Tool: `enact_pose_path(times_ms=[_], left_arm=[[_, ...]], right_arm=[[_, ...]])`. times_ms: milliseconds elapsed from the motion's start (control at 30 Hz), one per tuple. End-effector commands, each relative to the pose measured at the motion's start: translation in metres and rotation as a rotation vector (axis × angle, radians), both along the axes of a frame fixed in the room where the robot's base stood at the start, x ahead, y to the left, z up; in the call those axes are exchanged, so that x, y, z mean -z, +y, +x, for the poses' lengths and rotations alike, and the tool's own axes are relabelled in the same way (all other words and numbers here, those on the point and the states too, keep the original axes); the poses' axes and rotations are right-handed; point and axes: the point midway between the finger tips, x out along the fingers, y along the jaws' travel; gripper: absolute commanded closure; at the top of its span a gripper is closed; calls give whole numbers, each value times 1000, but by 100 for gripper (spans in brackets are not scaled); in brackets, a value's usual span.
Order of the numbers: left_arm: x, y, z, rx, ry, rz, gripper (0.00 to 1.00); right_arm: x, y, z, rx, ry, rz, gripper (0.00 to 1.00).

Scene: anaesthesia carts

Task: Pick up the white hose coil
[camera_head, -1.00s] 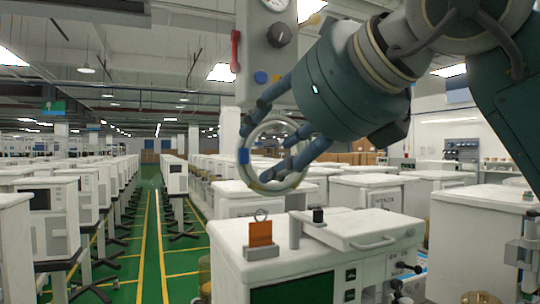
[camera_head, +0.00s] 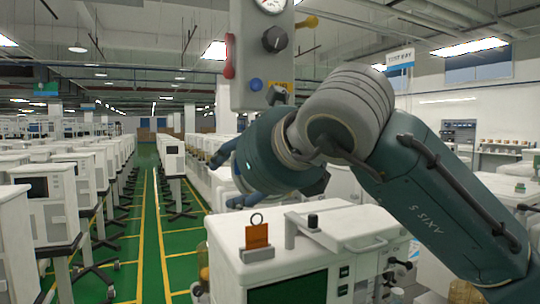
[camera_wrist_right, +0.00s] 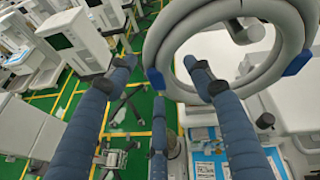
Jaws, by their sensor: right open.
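The white hose coil (camera_wrist_right: 178,30) is a round loop with blue clips, at the upper right of the right wrist view. In the head view I cannot make it out; my right wrist covers the spot below the panel. My right gripper (camera_head: 226,178) is open, its blue fingers pointing left in the head view. In the right wrist view the open right gripper (camera_wrist_right: 160,68) has one finger left of the coil. Another finger overlaps the coil's lower left part, its tip showing within the loop. Contact cannot be told. My left gripper is not in view.
A grey panel (camera_head: 260,60) with a gauge and knobs hangs above. A white cart (camera_head: 225,246) stands below, with an orange tag (camera_head: 257,236) and a raised post on top. Rows of white carts (camera_head: 40,215) stand left. The green aisle (camera_head: 150,255) is clear.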

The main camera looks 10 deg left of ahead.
Motion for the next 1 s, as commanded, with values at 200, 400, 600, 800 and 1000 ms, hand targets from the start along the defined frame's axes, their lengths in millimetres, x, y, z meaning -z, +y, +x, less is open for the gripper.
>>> enact_pose_path(times_ms=[200,400,600,800,1000], left_arm=[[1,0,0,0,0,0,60],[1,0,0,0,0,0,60],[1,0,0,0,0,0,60],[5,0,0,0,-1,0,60],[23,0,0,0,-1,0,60]], right_arm=[[1,0,0,0,0,0,60],[0,0,0,0,0,0,100],[0,0,0,0,-1,1,100],[-3,0,0,2,-2,0,100],[-12,-8,-8,2,-4,2,100]])
